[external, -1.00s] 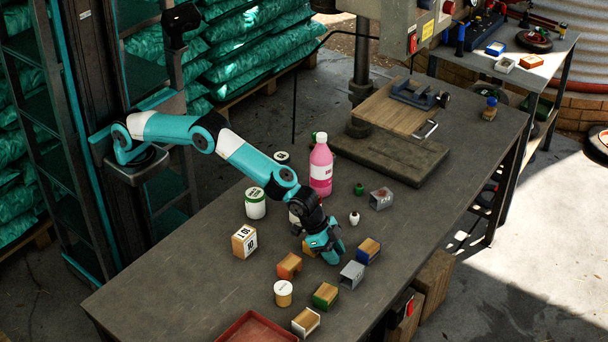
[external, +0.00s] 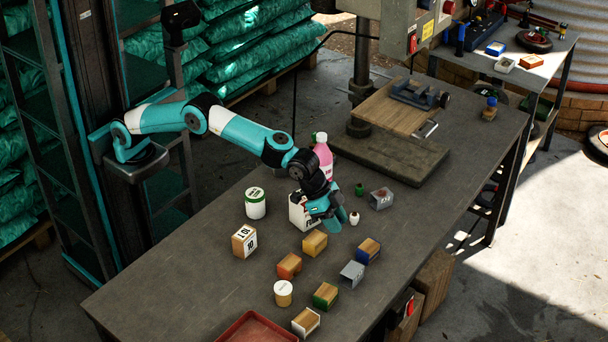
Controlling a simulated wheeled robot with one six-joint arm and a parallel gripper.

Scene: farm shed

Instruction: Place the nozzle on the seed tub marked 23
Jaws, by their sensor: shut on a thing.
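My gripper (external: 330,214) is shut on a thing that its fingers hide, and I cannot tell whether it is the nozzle. It hangs over the middle of the table, at the right side of a white box (external: 298,214) that it partly covers. I cannot tell whether they touch. A white tub with a green band (external: 255,207) stands left of the gripper. A pale tub with a yellowish side (external: 283,297) stands nearer the front. I cannot read a 23 on either tub.
A pink bottle (external: 324,160) stands just behind my gripper. Small white (external: 354,218) and green (external: 360,189) items stand to its right. Several small boxes, including a yellow one (external: 314,243), and a red tray (external: 257,328) are in front. The left table edge is clear.

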